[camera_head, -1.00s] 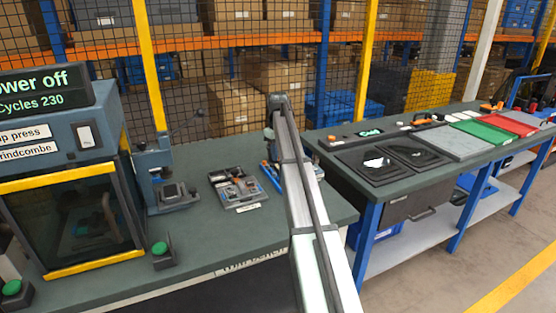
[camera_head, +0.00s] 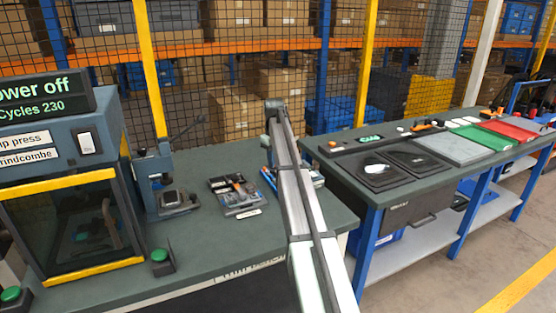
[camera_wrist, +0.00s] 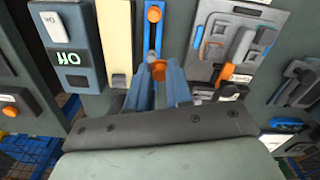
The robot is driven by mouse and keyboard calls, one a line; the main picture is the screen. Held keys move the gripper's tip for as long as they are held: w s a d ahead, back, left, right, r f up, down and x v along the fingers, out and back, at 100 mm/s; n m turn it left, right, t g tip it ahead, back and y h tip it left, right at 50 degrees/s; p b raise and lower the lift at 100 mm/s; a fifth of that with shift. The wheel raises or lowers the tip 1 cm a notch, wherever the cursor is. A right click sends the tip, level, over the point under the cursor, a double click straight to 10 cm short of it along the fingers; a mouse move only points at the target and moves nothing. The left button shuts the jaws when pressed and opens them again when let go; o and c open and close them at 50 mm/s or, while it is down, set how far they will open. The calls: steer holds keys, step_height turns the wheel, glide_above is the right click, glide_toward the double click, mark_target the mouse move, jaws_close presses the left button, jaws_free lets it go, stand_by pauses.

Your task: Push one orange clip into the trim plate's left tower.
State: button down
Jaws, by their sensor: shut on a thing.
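My gripper (camera_wrist: 158,76) is in the wrist view, with its blue fingers closed on an orange clip (camera_wrist: 158,70). The clip is at the near end of a blue strip (camera_wrist: 152,42); I cannot tell whether it is clear of the strip. Another orange clip (camera_wrist: 153,14) sits farther up the strip. To the right lies a light grey plate (camera_wrist: 207,72) with raised grey blocks and an orange piece, perhaps the trim plate; I cannot tell which block is its left tower. In the head view my arm hides the gripper; the grey plate (camera_head: 243,212) shows left of the arm.
In the head view, a small lever press (camera_head: 165,185) and a green button (camera_head: 160,255) stand on the bench (camera_head: 220,248). The bench front is mostly clear.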

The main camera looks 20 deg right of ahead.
steer(key=w+a+n, duration=0.2)
steer(key=a, duration=1)
glide_above(230, 196)
steer(key=shift+w+f+m, duration=0.2)
steer(key=shift+m, duration=0.35)
steer(key=shift+w+f+m, duration=0.15)
steer(key=shift+m, duration=0.4)
steer(key=shift+f, duration=0.1)
steer(key=shift+f, duration=0.1)
steer(key=shift+f, duration=2.75)
steer(key=shift+f, duration=1.3)
steer(key=c, duration=0.9)
jaws_free()
steer(key=shift+d, duration=0.1)
steer(key=shift+c, duration=0.2)
